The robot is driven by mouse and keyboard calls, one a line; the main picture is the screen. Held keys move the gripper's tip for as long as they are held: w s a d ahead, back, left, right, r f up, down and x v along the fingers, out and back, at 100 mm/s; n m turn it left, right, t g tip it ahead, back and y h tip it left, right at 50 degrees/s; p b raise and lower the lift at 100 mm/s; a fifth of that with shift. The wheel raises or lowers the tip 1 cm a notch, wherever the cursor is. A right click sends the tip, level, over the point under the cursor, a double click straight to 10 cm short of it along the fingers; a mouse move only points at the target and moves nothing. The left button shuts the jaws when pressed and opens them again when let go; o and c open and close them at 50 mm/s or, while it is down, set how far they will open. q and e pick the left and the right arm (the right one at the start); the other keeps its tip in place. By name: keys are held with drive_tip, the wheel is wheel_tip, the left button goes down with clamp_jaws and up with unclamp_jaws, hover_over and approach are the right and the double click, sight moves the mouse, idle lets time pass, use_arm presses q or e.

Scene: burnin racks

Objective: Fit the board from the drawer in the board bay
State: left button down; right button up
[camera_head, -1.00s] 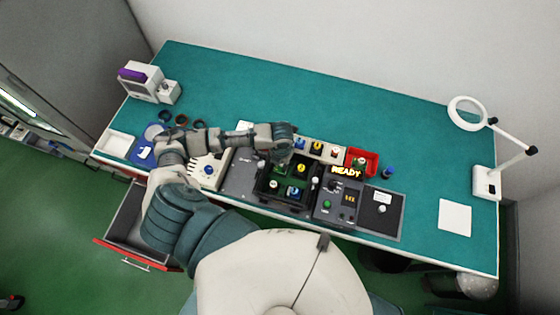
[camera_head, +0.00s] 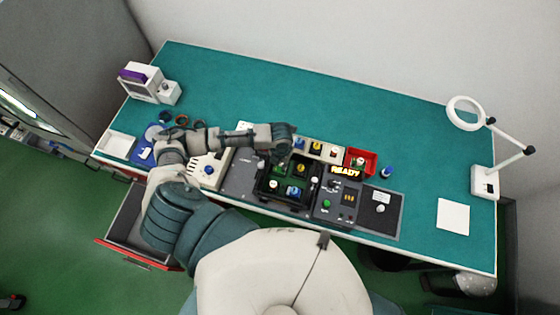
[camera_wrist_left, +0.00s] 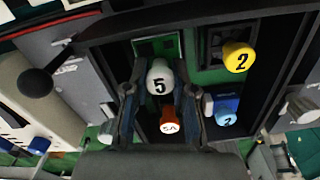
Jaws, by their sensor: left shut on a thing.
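My left gripper (camera_head: 281,158) reaches over the back left part of the black board bay (camera_head: 262,196). In the left wrist view its fingers (camera_wrist_left: 160,92) are shut on a white knob marked 5 (camera_wrist_left: 159,78). A green board (camera_wrist_left: 157,46) shows behind this knob, in the bay; whether it is fully seated cannot be told. A yellow knob marked 2 (camera_wrist_left: 237,57), an orange knob with a white top (camera_wrist_left: 172,126) and a blue block marked 2 (camera_wrist_left: 226,108) are in neighbouring places. The drawer (camera_head: 128,212) at the left is open. My right gripper is not in view.
A black-knobbed lever (camera_wrist_left: 36,82) stands beside the bay. A control panel with a lit READY sign (camera_head: 345,171) is to its right, and a red bin (camera_head: 361,160) behind. A lamp (camera_head: 485,180) stands far right.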

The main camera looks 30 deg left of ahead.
use_arm(q)
drive_tip(key=shift+a, duration=0.25)
idle(0.3)
drive_tip(key=shift+f, duration=0.5)
idle(0.5)
drive_tip(key=c, duration=0.9)
unclamp_jaws()
drive_tip(key=shift+d+r, duration=0.1)
drive_tip(key=shift+r, duration=2.4)
drive_tip(key=shift+r, duration=2)
